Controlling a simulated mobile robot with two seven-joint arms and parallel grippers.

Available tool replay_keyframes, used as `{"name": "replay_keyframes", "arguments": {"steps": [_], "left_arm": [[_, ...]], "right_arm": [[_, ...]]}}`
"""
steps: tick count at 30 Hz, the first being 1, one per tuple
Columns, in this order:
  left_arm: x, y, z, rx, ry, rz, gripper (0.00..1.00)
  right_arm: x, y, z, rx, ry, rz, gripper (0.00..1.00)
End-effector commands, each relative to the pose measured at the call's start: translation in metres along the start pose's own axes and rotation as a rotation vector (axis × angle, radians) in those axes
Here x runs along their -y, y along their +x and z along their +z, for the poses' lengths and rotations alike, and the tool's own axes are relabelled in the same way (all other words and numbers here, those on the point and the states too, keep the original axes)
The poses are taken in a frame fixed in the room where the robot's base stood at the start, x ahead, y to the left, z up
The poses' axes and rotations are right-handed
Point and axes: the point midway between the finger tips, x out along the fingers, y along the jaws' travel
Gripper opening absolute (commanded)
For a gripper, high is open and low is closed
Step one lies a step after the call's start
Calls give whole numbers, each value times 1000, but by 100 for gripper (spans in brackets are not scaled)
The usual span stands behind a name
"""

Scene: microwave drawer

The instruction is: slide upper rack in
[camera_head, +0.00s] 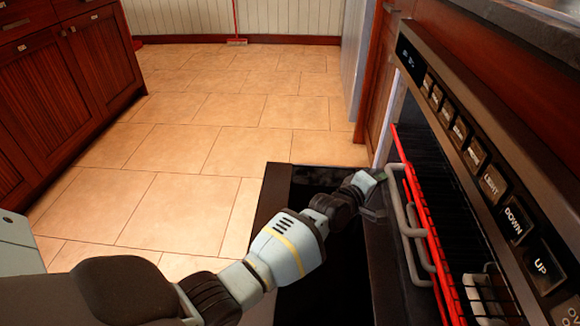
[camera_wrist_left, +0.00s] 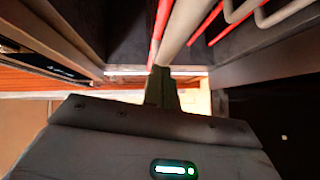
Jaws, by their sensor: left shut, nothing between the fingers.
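The rack (camera_head: 430,235) shows at the right of the head view as a red front bar with bent grey rods (camera_head: 398,205), at the mouth of the dark oven cavity. I cannot tell upper from lower rack levels clearly. My left gripper (camera_head: 377,177) is shut and empty, with its tip beside the far end of the grey rods; whether it touches them is unclear. In the left wrist view, the shut fingers (camera_wrist_left: 164,88) point at a thick grey rod (camera_wrist_left: 185,25) and a red bar (camera_wrist_left: 161,30) close by. My right gripper is not in view.
The open dark door (camera_head: 268,205) lies flat below my left arm. The control panel (camera_head: 490,180) with its buttons overhangs the cavity. A pale object (camera_head: 487,296) sits inside, low at right. Wooden cabinets (camera_head: 60,90) stand at left; the tiled floor (camera_head: 180,205) between is clear.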

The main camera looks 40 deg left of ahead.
Motion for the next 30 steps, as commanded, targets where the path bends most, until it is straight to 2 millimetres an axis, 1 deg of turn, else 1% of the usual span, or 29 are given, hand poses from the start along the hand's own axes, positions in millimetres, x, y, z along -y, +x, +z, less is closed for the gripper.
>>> {"name": "replay_keyframes", "arguments": {"steps": [1,9,15,21,30], "left_arm": [[0,7,8,3,-4,0,0],[-9,42,43,4,-5,-1,0],[-15,62,62,3,-2,-1,0],[-19,70,70,2,1,-1,0],[-23,72,72,3,1,3,0]], "right_arm": [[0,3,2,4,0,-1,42],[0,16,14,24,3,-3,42],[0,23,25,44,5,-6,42],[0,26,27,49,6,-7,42],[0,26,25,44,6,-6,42]]}}
